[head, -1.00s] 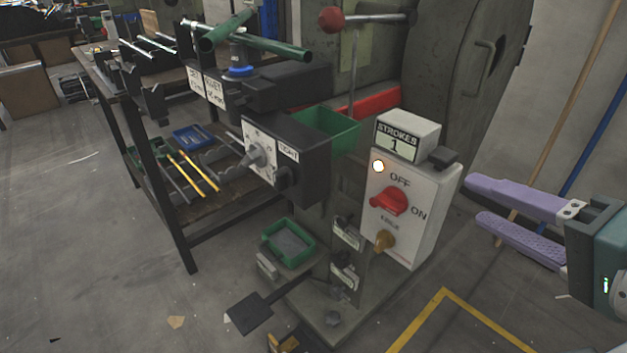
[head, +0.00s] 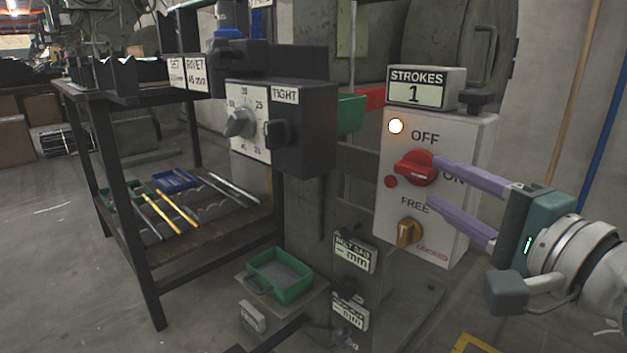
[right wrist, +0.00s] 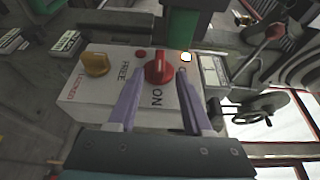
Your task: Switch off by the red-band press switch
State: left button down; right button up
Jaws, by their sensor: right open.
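The red rotary switch (head: 415,168) sits on the front of a pale switch box (head: 451,135), between the labels OFF and ON. Its handle points toward ON. In the right wrist view the red switch (right wrist: 159,69) lies ahead, between the purple fingers. My right gripper (head: 432,184) is open and comes in from the right; its upper fingertip overlaps the right edge of the switch. I cannot tell whether it touches. The right gripper also shows in the right wrist view (right wrist: 157,86). No red band is clear. My left gripper is not in view.
A yellow knob (head: 409,233) marked FREE sits below the switch. A lit lamp (head: 396,126) and a STROKES counter reading 1 (head: 425,88) are above. A black TIGHT box (head: 305,128) juts out at left; a green tray (head: 280,275) is low in front.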

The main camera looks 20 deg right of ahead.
aim_at(426, 178)
jog(key=shift+w+b, duration=0.75)
jog(key=shift+w, duration=1.65)
grip_shut()
